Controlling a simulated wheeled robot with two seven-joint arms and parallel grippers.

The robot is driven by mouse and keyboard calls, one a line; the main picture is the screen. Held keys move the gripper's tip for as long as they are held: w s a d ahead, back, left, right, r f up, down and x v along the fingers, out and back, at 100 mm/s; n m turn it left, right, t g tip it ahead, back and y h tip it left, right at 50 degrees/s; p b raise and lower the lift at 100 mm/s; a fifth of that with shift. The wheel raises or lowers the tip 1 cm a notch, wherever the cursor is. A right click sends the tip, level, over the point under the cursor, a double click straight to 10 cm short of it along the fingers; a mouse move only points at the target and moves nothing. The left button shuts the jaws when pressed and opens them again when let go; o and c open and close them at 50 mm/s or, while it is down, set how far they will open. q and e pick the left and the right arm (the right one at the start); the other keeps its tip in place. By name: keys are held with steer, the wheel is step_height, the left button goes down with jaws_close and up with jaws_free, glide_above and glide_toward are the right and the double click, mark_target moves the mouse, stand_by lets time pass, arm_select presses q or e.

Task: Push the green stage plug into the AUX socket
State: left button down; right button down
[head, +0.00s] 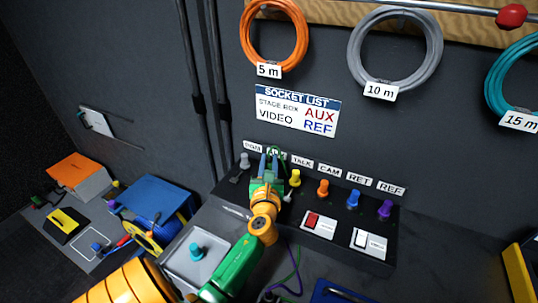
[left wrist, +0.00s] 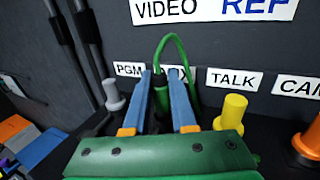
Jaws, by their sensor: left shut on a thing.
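My left gripper (head: 269,163) is over the sloped black socket panel (head: 338,203), at the second place in its row. Its two blue fingers are shut on the green stage plug (left wrist: 160,98), which stands upright between them in the left wrist view. A green cable (left wrist: 172,42) loops up from the plug and down behind the right finger. The label behind the plug (left wrist: 181,74) is mostly covered; it sits between PGM and TALK. The socket under the plug is hidden by my gripper, so I cannot tell how deep the plug sits. My right gripper is not in view.
A grey plug (left wrist: 114,95) stands close on the left and a yellow plug (left wrist: 232,112) close on the right. Orange (head: 322,188), blue (head: 352,199) and purple (head: 385,209) plugs stand further right. A socket list sign (head: 296,109) hangs above.

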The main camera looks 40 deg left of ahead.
mark_target(269, 167)
arm_select(q)
steer(key=shift+f+b, duration=0.45)
steer(key=shift+f, duration=0.15)
steer(key=c, duration=0.7)
jaws_free()
steer(key=shift+o, duration=0.2)
steer(key=v, duration=0.6)
steer(key=shift+s+d+f, duration=0.1)
steer(key=shift+s, duration=0.05)
steer(key=shift+s+d, duration=0.25)
steer(key=shift+s, duration=0.05)
steer(key=shift+w, duration=0.1)
